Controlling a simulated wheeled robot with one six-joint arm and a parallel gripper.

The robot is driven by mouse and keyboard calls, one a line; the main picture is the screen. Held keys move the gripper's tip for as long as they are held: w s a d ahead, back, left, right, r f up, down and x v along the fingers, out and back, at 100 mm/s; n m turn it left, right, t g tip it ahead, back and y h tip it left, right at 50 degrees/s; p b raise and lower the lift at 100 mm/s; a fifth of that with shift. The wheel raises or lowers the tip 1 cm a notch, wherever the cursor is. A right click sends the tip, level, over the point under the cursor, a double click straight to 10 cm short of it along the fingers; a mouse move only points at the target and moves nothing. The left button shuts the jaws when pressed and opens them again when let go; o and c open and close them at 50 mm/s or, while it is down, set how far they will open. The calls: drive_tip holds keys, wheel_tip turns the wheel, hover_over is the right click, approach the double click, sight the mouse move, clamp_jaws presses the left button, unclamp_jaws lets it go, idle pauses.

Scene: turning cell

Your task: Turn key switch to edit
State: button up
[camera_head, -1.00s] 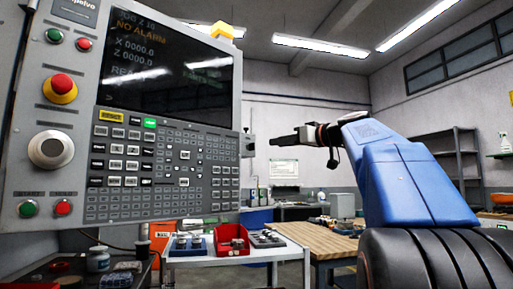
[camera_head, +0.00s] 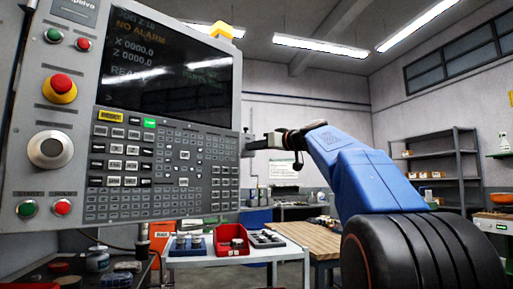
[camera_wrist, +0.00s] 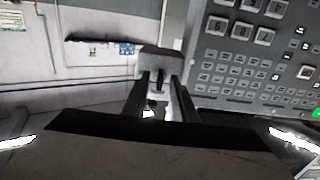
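The key switch (camera_head: 246,142) is a small grey box on the right side edge of the control panel (camera_head: 165,205). In the wrist view the grey switch box (camera_wrist: 162,62) sits straight ahead of my gripper, with a small dark key (camera_wrist: 158,84) on its face. My gripper (camera_head: 256,144) is right up at the switch. In the wrist view my gripper (camera_wrist: 160,85) has its two dark fingers apart, one on each side of the key. I cannot tell whether either finger touches it. The switch's position labels are not readable.
The panel carries a screen (camera_head: 165,65), a red emergency button (camera_head: 60,89) and a dial (camera_head: 50,149). Below stands a white table (camera_head: 200,262) with a red bin (camera_head: 231,238), beside a wooden bench (camera_head: 315,240).

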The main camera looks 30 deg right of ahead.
clamp_jaws()
drive_tip(key=shift+m, duration=9)
